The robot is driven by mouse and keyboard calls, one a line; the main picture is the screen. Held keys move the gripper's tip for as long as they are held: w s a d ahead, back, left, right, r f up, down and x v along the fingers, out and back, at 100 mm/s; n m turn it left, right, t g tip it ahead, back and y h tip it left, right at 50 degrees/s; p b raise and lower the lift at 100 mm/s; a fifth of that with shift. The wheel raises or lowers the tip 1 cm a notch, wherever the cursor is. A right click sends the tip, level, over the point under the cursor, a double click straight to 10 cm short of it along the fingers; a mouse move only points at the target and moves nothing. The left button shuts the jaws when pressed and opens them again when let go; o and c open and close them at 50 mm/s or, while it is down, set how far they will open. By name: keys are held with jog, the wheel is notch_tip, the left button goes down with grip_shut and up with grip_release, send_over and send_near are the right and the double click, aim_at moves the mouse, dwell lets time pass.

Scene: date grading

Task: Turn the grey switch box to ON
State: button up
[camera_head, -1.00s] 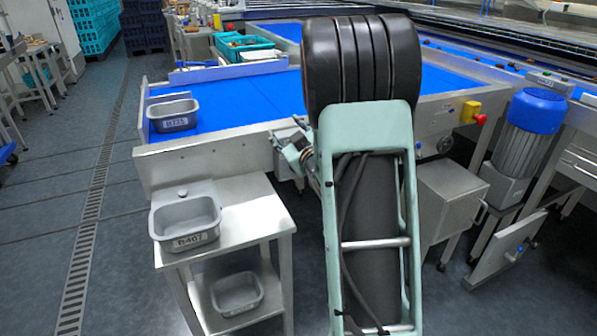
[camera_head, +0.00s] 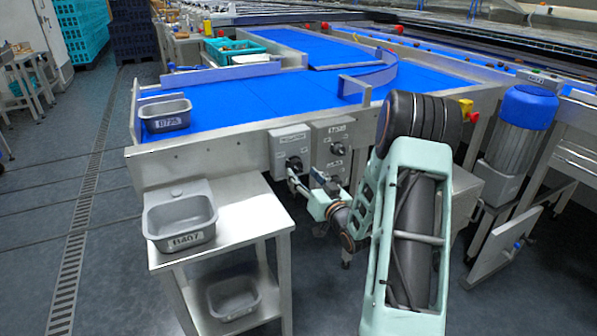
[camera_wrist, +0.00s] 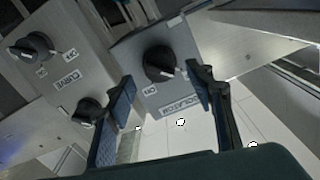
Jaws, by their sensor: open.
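A grey switch box (camera_head: 291,143) with one black knob (camera_head: 294,163) is fixed to the front side of the blue conveyor. In the wrist view the same box (camera_wrist: 184,85) appears upside down, with a label, a small ON mark and its black knob (camera_wrist: 160,63). A second grey box (camera_head: 333,137) with two black knobs stands right beside it; it also shows in the wrist view (camera_wrist: 58,78). My gripper (camera_head: 308,181) is open in front of the boxes. In the wrist view its fingertips (camera_wrist: 162,74) lie either side of the single knob; I cannot tell whether they touch it.
The blue belt (camera_head: 240,98) lies behind the boxes. A steel stand (camera_head: 238,215) with a grey tub (camera_head: 180,216) is close on the left. A red-and-yellow stop button (camera_head: 467,110) and a blue motor (camera_head: 527,107) are on the right.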

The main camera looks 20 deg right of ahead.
aim_at(299, 169)
jog(key=shift+w, duration=2.15)
jog(key=shift+c, duration=0.6)
jog(key=c, duration=1)
